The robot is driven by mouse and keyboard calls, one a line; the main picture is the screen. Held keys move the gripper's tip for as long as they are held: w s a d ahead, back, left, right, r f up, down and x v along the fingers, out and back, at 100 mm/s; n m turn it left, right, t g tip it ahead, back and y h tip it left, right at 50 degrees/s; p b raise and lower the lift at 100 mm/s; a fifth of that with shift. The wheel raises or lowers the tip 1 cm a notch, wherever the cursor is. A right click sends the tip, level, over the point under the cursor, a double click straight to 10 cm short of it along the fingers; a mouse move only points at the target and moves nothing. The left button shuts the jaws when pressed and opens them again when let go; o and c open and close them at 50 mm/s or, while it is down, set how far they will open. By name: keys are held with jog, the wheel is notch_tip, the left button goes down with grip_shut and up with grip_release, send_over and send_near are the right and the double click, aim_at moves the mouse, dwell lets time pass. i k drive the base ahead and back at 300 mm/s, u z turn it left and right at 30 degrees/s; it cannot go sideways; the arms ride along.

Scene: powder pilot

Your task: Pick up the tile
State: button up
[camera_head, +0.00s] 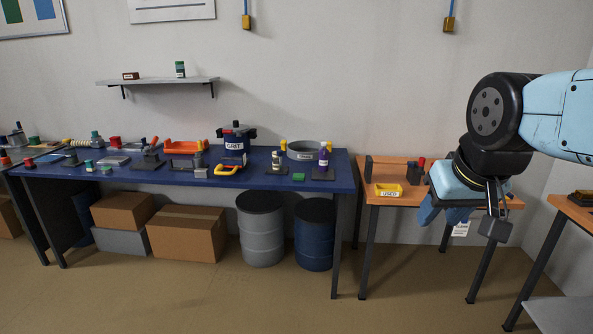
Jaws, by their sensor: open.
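I cannot single out the tile with certainty in this view.
A yellow bin (389,191) sits on the orange table. The blue table carries a GRIT container (234,146), a round grey sieve-like pan (309,151), a purple bottle (323,157) and several tools. Drums (261,232) and cardboard boxes (187,235) stand underneath. The floor in front is clear.

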aim_at(296, 176)
jog(key=u, duration=0.2)
jog(key=i, duration=2.2)
jog(key=u, duration=0.2)
